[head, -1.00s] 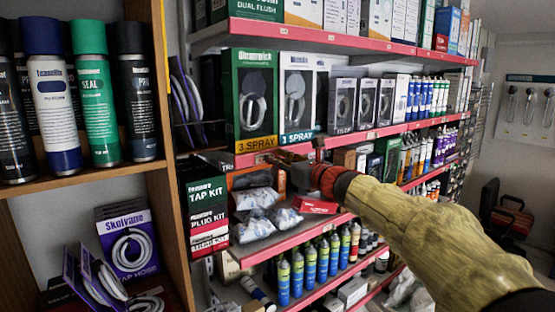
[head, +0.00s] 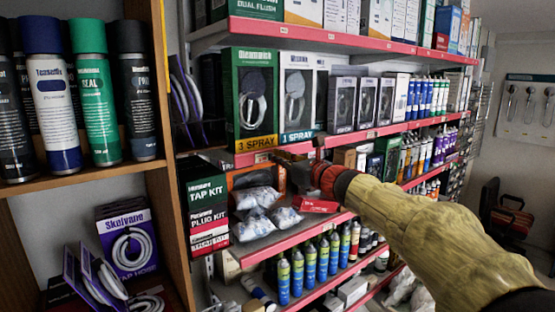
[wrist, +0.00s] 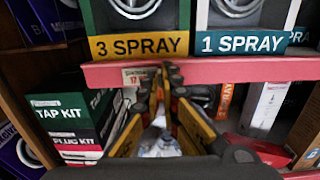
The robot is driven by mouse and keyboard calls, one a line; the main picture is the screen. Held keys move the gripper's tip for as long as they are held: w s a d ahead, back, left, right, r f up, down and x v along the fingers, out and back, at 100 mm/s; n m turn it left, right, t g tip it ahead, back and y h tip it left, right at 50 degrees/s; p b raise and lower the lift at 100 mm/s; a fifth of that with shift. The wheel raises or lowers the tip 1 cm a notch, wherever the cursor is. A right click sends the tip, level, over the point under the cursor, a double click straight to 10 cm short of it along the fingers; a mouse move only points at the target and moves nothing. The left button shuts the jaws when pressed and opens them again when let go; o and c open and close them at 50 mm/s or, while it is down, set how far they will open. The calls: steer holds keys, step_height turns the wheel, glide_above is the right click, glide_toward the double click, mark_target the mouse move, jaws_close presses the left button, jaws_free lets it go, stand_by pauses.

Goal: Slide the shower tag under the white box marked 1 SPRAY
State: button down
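The white box marked 1 SPRAY (head: 297,95) stands upright on the upper red-edged shelf, right of the green 3 SPRAY box; its label also shows in the wrist view (wrist: 243,43). A small pale tag with a red 17 (wrist: 138,77) sits on the red shelf edge below 3 SPRAY; its small print is hard to read. My gripper (wrist: 167,73) points at the shelf edge, its tips just right of this tag and below the gap between the boxes. The fingers are apart, with a gap between them, and I see nothing held.
The green 3 SPRAY box (head: 254,98) is beside the white box. Below are TAP KIT boxes (head: 206,192), clear bags (head: 256,199) and a small red box (head: 316,205) on the lower shelf. A wooden rack (head: 170,220) stands at left.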

steer(key=w+d+p, duration=0.1)
steer(key=w+d, duration=0.2)
steer(key=d, duration=0.1)
steer(key=w+d, duration=0.2)
steer(key=d, duration=0.2)
steer(key=w+d+p, duration=0.1)
steer(key=w+d, duration=0.2)
steer(key=d, duration=0.2)
steer(key=shift+w+p, duration=0.35)
steer(key=c, duration=2)
jaws_free()
steer(key=shift+c, duration=0.2)
steer(key=shift+s, duration=0.1)
glide_toward(309, 147)
steer(key=v, duration=0.5)
steer(key=shift+s+d, duration=0.2)
steer(key=shift+s, duration=0.15)
